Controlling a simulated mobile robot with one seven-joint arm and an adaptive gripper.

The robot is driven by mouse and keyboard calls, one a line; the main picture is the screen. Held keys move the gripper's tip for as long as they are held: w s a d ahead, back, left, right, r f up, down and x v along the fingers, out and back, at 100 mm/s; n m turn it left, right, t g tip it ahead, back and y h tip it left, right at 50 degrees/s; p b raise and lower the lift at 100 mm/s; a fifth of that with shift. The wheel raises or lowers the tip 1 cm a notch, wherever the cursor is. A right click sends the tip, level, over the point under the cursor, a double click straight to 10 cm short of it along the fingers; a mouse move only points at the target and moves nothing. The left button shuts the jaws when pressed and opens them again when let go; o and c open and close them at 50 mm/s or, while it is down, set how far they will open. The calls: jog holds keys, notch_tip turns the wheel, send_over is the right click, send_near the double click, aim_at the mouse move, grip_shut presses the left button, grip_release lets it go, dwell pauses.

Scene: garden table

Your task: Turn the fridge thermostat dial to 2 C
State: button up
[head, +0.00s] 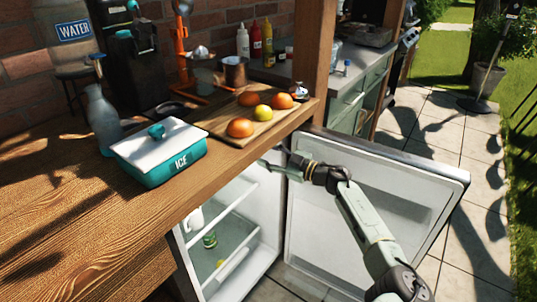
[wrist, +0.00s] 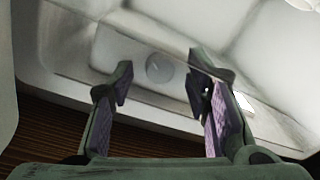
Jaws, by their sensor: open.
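The fridge (head: 238,243) stands open under the wooden counter, its door (head: 370,205) swung out to the right. In the wrist view a round grey thermostat dial (wrist: 159,68) sits on a pale panel (wrist: 130,55). A faint line shows on its face, but I cannot read any numbers. My gripper (wrist: 160,85) is open and empty, its purple-padded fingers apart on either side of the dial in the picture; I cannot tell how far off the dial is. In the head view my arm reaches over the door to the fridge's upper part, and the counter hides the gripper's end and the dial.
A wooden post (head: 315,65) rises near the arm. Fridge shelves (head: 222,212) hold a few items.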

jog(key=shift+c, duration=0.3)
grip_shut()
dwell(0.3)
